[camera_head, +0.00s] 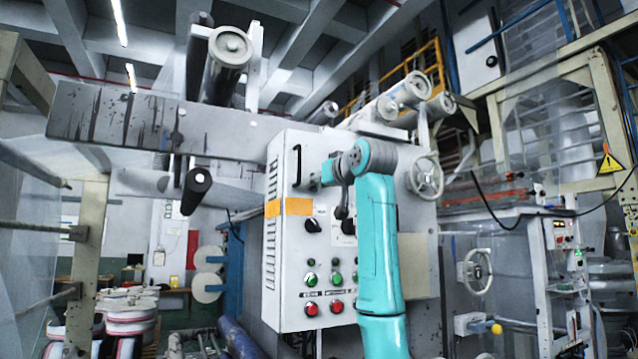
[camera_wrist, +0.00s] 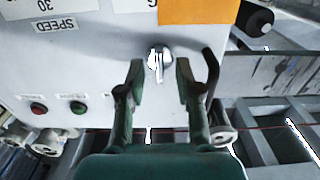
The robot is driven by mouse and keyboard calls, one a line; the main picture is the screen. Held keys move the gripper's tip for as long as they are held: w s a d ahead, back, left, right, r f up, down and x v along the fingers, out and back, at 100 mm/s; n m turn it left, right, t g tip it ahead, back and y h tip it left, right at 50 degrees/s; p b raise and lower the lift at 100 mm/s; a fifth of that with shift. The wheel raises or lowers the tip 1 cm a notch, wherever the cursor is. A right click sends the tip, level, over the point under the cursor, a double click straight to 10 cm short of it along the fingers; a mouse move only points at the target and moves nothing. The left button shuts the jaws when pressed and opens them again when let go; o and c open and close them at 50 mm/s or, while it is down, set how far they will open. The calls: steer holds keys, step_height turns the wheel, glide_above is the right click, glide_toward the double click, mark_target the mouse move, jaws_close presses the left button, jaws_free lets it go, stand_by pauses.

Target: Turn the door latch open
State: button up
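The door latch (camera_wrist: 160,64) is a small silver knob on the white cabinet door, seen in the wrist view. My gripper (camera_wrist: 160,78) is open, with one dark green finger on each side of the latch and a narrow gap on both sides. How deep the fingertips reach along the latch I cannot tell. In the head view the cabinet door (camera_head: 282,244) looks shut, and my turquoise arm stands in front of its right part. The latch is hidden there behind my arm and gripper.
A black bar handle (camera_wrist: 212,72) stands out beside the right finger in the wrist view; it also shows on the cabinet in the head view (camera_head: 298,165). An orange label (camera_head: 289,207), a black knob (camera_head: 312,225), green buttons (camera_head: 310,279) and red buttons (camera_head: 311,309) lie below.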

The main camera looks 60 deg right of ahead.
steer(key=shift+w+d, duration=0.15)
steer(key=shift+w, duration=0.05)
jaws_close()
stand_by(0.3)
steer(key=shift+s+d+f+m, duration=0.1)
steer(key=shift+f+m, duration=0.05)
steer(key=shift+m, duration=4.3)
steer(key=shift+s+d+f+m, duration=0.1)
steer(key=shift+m, duration=4.35)
